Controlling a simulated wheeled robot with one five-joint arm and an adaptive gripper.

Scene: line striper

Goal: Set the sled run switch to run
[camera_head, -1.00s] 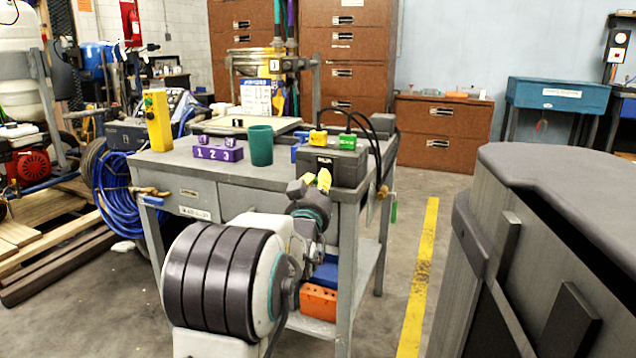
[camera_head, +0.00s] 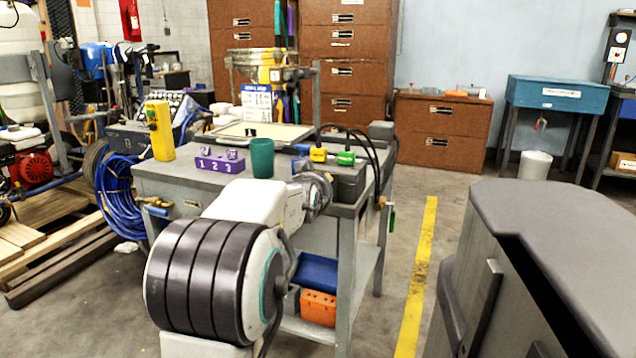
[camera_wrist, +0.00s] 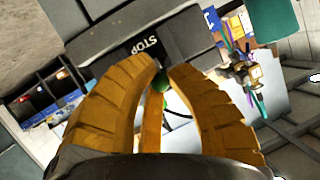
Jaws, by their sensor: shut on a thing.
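The dark box (camera_head: 346,180) stands at the right end of the grey bench, partly behind my wrist. In the wrist view, a dark panel (camera_wrist: 185,42) with the white word STOP lies just beyond my fingertips. My gripper (camera_wrist: 164,67) has its yellow fingers around a small part at this panel, and it is shut on it. This part appears to be the sled run switch, but the fingers hide most of it, so its setting cannot be read. A bit of green shows between the fingers.
Yellow (camera_head: 318,154) and green (camera_head: 346,158) plugs with black cables sit by the dark box.

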